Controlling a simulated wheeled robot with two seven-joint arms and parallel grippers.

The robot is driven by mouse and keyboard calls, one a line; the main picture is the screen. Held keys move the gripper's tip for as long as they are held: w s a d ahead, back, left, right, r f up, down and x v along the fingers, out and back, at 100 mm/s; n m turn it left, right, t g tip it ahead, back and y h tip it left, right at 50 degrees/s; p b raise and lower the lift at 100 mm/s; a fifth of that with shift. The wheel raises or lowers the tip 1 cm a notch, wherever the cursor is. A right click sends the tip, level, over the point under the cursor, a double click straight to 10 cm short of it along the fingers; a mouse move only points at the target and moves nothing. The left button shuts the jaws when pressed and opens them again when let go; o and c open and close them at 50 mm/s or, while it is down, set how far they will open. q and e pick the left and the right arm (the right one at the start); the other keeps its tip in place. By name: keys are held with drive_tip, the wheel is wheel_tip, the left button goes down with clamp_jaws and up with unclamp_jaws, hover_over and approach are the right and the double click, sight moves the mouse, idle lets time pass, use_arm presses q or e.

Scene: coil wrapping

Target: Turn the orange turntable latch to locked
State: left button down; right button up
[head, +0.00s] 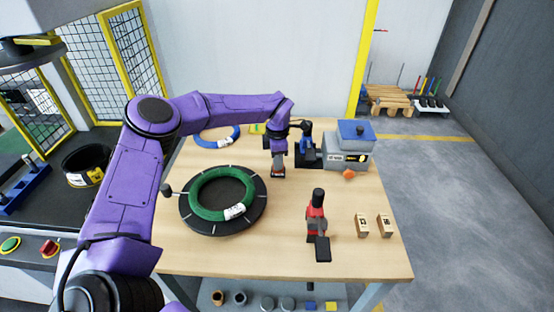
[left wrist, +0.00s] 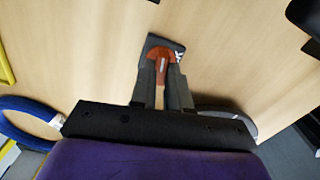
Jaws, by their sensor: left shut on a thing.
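The orange turntable latch (left wrist: 165,54) shows in the left wrist view as an orange lever on a small dark plate. My left gripper (left wrist: 162,80) is shut on it, with one finger on each side. In the head view my left gripper (head: 278,166) points down at the table, right of the turntable, and hides most of the latch. The black turntable (head: 238,226) carries a green coil (head: 191,192) with a white label. The latch's locked or unlocked position cannot be read. My right gripper is not in view.
A red and black tool (head: 317,222) stands on the table at right, beside two small wooden blocks (head: 362,225). A grey box machine (head: 346,152), a dark blue device (head: 306,147) and a blue coil (head: 207,143) are at the back. The front left tabletop is clear.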

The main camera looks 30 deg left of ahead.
use_arm(q)
drive_tip(key=shift+s+d+f+m, duration=0.1)
drive_tip(key=shift+f+m, duration=0.15)
drive_tip(key=shift+m, duration=0.75)
drive_tip(key=shift+f, duration=0.1)
drive_tip(key=c, duration=1.1)
unclamp_jaws()
drive_tip(key=shift+d, duration=0.1)
drive_tip(key=shift+w, duration=0.2)
drive_tip(key=shift+r, duration=0.2)
wheel_tip(320, 180, up, 10)
drive_tip(key=b, duration=0.1)
drive_tip(key=shift+r+b, duration=0.15)
drive_tip(key=shift+b, duration=0.25)
